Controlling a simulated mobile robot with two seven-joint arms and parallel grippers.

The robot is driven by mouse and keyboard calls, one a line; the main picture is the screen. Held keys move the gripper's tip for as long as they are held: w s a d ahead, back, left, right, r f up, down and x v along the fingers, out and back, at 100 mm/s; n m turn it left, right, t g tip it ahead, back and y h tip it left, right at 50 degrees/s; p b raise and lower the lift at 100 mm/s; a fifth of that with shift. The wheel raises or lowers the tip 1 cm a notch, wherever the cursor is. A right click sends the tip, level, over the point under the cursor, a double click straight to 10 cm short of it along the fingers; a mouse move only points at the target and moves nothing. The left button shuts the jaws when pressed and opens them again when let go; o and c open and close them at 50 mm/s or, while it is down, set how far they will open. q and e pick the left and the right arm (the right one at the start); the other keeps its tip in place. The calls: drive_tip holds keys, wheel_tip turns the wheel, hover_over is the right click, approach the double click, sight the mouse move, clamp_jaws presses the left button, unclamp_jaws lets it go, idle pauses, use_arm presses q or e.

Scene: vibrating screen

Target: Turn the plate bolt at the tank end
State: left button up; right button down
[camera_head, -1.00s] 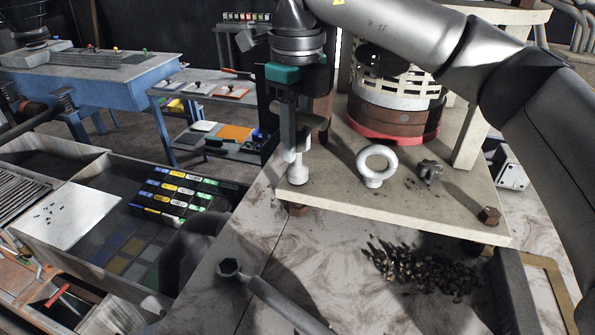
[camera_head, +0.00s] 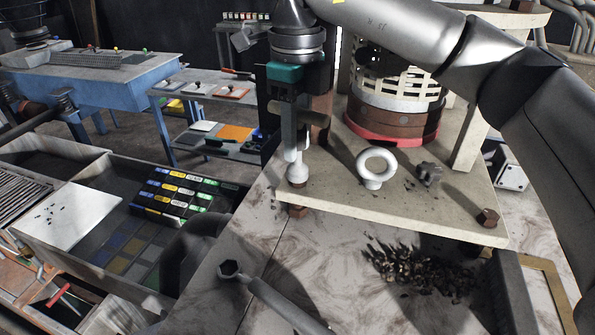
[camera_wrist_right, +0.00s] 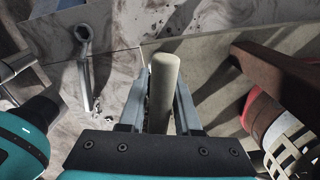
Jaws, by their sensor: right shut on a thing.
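My right gripper (camera_head: 296,140) points down at the near left corner of the pale plate (camera_head: 335,192). It is shut on a pale upright piece with a khaki crossbar (camera_head: 305,116). The piece's round white foot (camera_head: 297,173) meets the plate at that corner; whatever bolt head is under it is hidden. In the right wrist view, a pale rounded bar (camera_wrist_right: 164,88) lies between the two grey fingers (camera_wrist_right: 158,110).
A white eye bolt (camera_head: 376,166), a dark star knob (camera_head: 429,173) and a rusty hex bolt (camera_head: 488,216) stand on the plate. A ring spanner (camera_head: 270,296) lies in front. Dark debris (camera_head: 424,272) is on the marbled surface. A drum (camera_head: 395,115) stands behind.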

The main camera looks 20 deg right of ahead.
drive_tip(key=shift+r+p, duration=1.45)
drive_tip(key=shift+r, duration=0.75)
drive_tip(key=c, duration=1.1)
unclamp_jaws()
clamp_jaws()
drive_tip(key=n+p, duration=0.1)
drive_tip(key=n, duration=0.2)
drive_tip(key=r+n+p, duration=0.1)
drive_tip(key=n, duration=0.2)
drive_tip(key=shift+r, duration=0.1)
drive_tip(key=n, duration=0.4)
drive_tip(key=n+p, duration=0.1)
drive_tip(key=n, duration=0.1)
drive_tip(key=shift+r, duration=0.35)
